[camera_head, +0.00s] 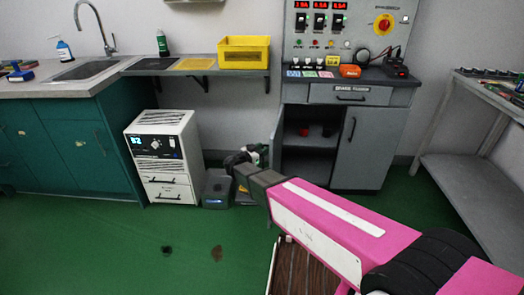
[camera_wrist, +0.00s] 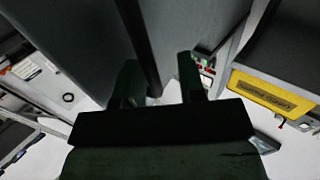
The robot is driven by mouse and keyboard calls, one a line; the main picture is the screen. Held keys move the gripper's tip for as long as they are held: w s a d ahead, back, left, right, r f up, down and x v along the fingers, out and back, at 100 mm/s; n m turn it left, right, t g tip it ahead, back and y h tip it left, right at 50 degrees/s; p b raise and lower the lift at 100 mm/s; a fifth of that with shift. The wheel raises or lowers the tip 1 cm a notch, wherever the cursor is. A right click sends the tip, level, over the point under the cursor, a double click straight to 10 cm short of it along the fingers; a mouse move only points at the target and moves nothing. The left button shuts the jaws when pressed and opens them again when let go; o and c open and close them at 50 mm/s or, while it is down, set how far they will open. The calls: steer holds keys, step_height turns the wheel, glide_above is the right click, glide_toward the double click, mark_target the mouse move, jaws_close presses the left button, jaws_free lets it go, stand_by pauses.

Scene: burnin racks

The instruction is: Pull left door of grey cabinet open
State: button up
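The grey cabinet (camera_head: 370,150) stands under the control panel. Its left door (camera_head: 277,145) stands open, swung out toward me and seen nearly edge-on, and the compartment behind it shows. The right door is shut. My gripper (camera_head: 240,160) is at the left of the open door, low over the floor; its fingers are small and dark in the head view. In the wrist view my gripper (camera_wrist: 160,82) has its two fingers spread apart. A dark narrow bar or edge on a grey panel (camera_wrist: 195,25) runs down between them. I cannot tell whether they touch it. The left door's handle is not clear.
A white drawer unit (camera_head: 165,160) and a grey box (camera_head: 216,188) stand left of my gripper. A yellow bin (camera_head: 244,53) sits on the wall shelf and also shows in the wrist view (camera_wrist: 272,95). A grey bench (camera_head: 470,185) is at right.

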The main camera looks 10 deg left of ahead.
steer(key=v, duration=1)
steer(key=shift+s+a, duration=0.25)
steer(key=shift+s, duration=0.1)
